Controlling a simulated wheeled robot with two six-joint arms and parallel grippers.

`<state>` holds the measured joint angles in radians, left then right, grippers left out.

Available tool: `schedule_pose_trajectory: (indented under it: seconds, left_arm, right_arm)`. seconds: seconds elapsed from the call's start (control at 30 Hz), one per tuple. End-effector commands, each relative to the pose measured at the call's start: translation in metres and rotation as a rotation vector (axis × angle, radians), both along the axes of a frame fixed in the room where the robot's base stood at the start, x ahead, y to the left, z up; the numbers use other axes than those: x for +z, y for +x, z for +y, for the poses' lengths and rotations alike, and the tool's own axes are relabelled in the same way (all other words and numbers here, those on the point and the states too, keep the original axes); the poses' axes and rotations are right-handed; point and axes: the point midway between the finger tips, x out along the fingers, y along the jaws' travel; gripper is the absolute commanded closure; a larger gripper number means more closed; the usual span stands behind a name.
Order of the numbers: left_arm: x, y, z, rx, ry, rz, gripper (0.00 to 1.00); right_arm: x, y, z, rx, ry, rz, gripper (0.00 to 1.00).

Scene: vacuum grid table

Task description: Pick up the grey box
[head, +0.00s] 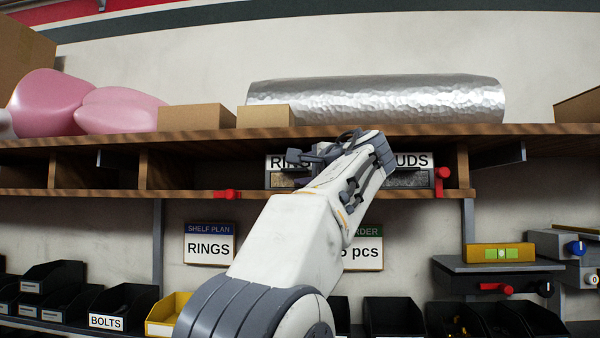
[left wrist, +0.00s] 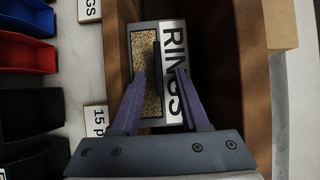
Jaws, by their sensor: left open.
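A grey box labelled RINGS (head: 281,163) sits in the shelf compartment, partly hidden behind my left arm. In the left wrist view the grey box (left wrist: 143,45) is filled with small gold-brown pieces, with a dark upright part in its middle. My left gripper (head: 312,157) is in front of the shelf. In the left wrist view its two purple fingers (left wrist: 161,75) are open, one on each side of the dark part; I cannot tell whether they touch it. A second box, its label ending in UDS (head: 412,161), stands to the right. My right gripper is not in view.
The wooden shelf (head: 100,192) encloses the compartment closely. Cardboard boxes (head: 195,117), a silver roll (head: 375,100) and pink bundles (head: 120,110) lie on top. Red clips (head: 227,194) sit on its lower edge. Signs reading RINGS (head: 208,250) and pcs (head: 364,252) hang below, above several bins (head: 120,305).

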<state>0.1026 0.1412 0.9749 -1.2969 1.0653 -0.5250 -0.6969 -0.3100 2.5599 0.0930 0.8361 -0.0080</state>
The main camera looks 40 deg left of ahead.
Motion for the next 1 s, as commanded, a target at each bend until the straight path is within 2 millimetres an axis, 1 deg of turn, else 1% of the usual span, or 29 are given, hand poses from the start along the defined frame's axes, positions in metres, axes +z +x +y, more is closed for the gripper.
schedule_pose_trajectory:
  seconds: [0.07,0.2,1.0]
  left_arm:
    - [-0.0005,0.0001,-0.0005,0.0,0.0,0.0,0.55]
    - [-0.0004,0.0002,-0.0008,-0.001,0.0,0.001,1.0]
    - [-0.0008,0.0002,-0.0011,0.0,0.0,0.001,1.0]
  right_arm:
    - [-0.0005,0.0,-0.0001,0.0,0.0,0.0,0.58]
    - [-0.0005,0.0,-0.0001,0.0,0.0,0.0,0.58]
    - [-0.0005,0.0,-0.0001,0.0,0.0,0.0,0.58]
